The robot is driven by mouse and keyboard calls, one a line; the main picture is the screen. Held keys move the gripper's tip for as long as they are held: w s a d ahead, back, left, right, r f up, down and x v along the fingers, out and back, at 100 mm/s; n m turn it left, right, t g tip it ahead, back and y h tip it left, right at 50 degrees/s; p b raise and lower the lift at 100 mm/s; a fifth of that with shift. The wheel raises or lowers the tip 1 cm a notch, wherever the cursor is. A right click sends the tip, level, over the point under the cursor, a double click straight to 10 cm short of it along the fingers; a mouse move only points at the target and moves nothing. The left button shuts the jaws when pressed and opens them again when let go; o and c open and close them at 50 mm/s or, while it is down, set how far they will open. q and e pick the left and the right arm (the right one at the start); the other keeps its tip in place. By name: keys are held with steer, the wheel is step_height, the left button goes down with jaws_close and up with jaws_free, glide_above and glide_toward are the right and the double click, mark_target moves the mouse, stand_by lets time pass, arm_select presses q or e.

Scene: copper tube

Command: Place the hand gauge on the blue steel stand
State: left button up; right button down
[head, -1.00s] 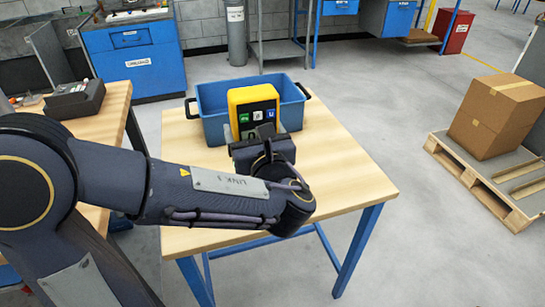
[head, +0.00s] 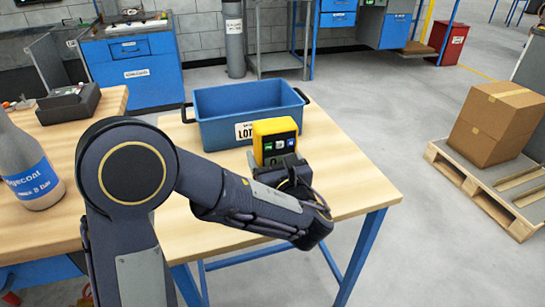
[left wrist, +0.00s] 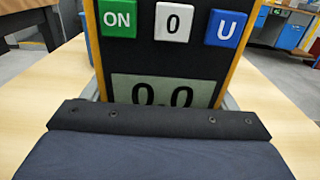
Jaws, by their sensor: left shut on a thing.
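The hand gauge (head: 273,138) is yellow and black with green, white and blue buttons. My left gripper (head: 280,166) is shut on it and holds it upright over the wooden-topped table (head: 350,185), just in front of a blue bin. In the left wrist view the gauge (left wrist: 167,55) faces the camera and its display reads 0.0. My gripper hides its lower end, so I cannot tell whether it touches the table. The table has blue steel legs; I cannot tell whether it is the named stand. My right gripper is not in view.
The blue bin (head: 215,138) with black handles stands at the table's back. A grey bottle (head: 30,170) and a dark device (head: 68,104) are on the left bench. A blue cabinet (head: 140,75) stands behind. The table's right side is clear. A carton (head: 495,125) sits on a pallet.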

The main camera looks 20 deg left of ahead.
arm_select(q)
steer(key=shift+f, duration=0.15)
steer(key=o, duration=1.4)
steer(key=shift+c, duration=0.2)
steer(key=shift+r, duration=0.25)
steer(key=p+v, duration=0.1)
steer(key=v, duration=1.1)
steer(key=shift+f, duration=0.1)
